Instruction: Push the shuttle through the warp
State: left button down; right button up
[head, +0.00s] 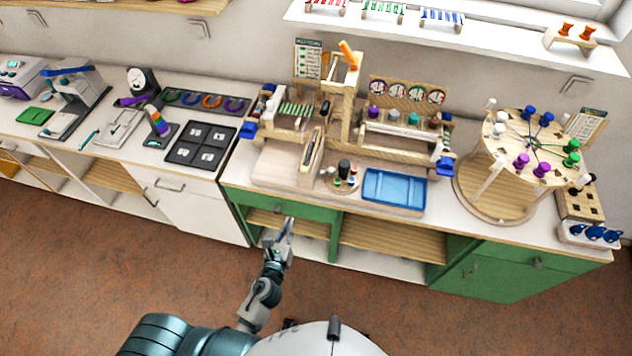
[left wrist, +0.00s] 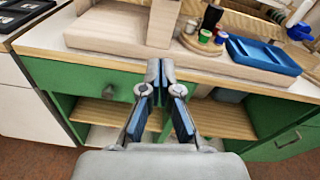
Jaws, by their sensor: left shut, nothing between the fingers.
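The wooden loom (head: 350,140) stands on the counter, with pale green and white threads (head: 295,110) stretched in its left part. I cannot clearly make out the shuttle; a slotted upright wooden piece (head: 312,158) stands at the loom's front, and its lower part shows in the left wrist view (left wrist: 162,22). My left gripper (head: 289,222) is shut and empty, in front of the green cabinet and below the counter top, apart from the loom. In the left wrist view its fingertips (left wrist: 160,70) meet just before the counter's edge. My right gripper is not in view.
A blue tray (head: 395,188) and a round stand with small spools (head: 343,178) lie right of the wooden piece. A round braiding stand (head: 500,185) with colored bobbins is at right. The counter's front edge (left wrist: 115,60) lies just beyond my left fingers. An open shelf is below.

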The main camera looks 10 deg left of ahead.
pick_arm(q)
jog(key=m+t, duration=0.1)
jog(key=m, duration=0.1)
send_near(302, 173)
jog(key=w, duration=0.2)
jog(key=w+p, duration=0.1)
jog(key=w, duration=0.1)
jog(key=w+p, duration=0.1)
jog(key=w, duration=0.1)
jog(key=shift+w+d, duration=0.15)
jog(key=shift+d, duration=0.15)
jog(key=shift+w, duration=0.45)
jog(key=shift+a, duration=0.1)
